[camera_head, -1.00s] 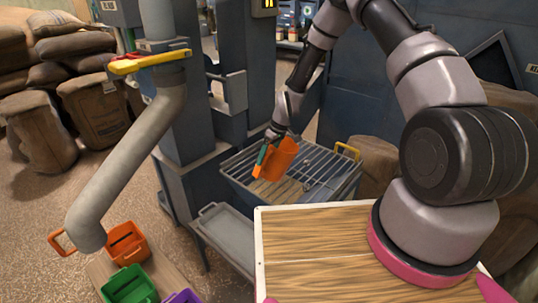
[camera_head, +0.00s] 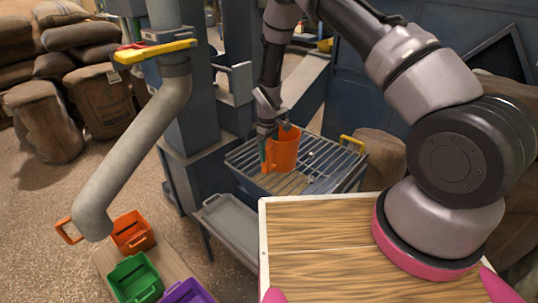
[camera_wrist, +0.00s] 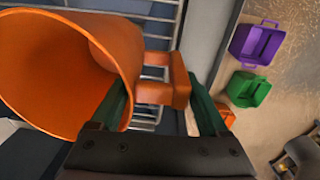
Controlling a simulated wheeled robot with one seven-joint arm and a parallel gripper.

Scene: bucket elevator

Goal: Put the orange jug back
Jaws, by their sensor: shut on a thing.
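The orange jug (camera_head: 284,150) is above the metal grate (camera_head: 245,158) of the hopper in the head view, roughly upright. In the wrist view the jug (camera_wrist: 60,60) fills the left side with its open mouth showing. My gripper (camera_head: 266,150) is shut on the jug's handle; in the wrist view the handle (camera_wrist: 160,92) lies between the green fingers. The jug's inside is dark toward the bottom, and I see no contents there.
Orange (camera_head: 133,232), green (camera_head: 135,278) and purple (camera_head: 186,292) bins stand at lower left, below a grey spout pipe (camera_head: 135,150). A grey tray (camera_head: 230,230) sits beside the hopper. A wooden board (camera_head: 320,245) is in front. Sacks (camera_head: 70,45) are piled at the back left.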

